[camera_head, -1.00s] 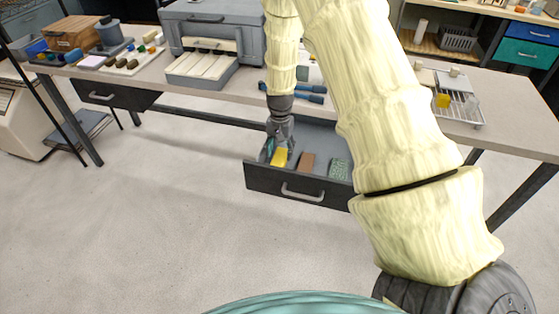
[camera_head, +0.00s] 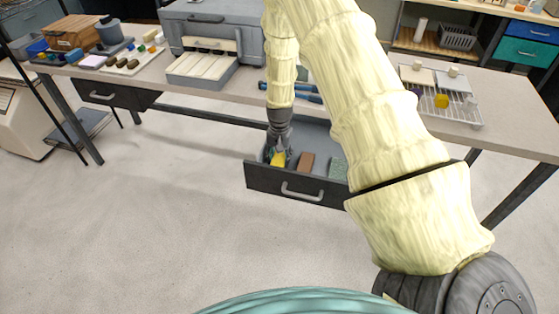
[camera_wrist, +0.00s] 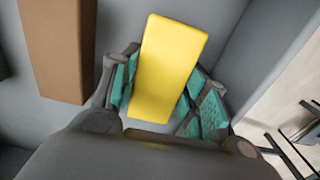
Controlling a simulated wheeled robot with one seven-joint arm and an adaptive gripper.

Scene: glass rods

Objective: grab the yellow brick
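The yellow brick (camera_wrist: 168,65) lies in the open drawer at its left end, between the fingers of my gripper (camera_wrist: 160,85). In the wrist view one teal-padded finger is on each side of it, the left pad close along its edge. The right finger slants away, with a gap toward its base. The fingers look open around the brick; firm contact on both sides is not visible. In the head view my gripper (camera_head: 275,155) points down into the drawer and partly covers the yellow brick (camera_head: 278,159).
A brown brick (camera_head: 307,162) lies right of the yellow one, also in the wrist view (camera_wrist: 60,45). A green speckled block (camera_head: 338,168) lies further right. The drawer's walls and front (camera_head: 265,178) enclose the gripper closely. The tabletop (camera_head: 350,103) is above.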

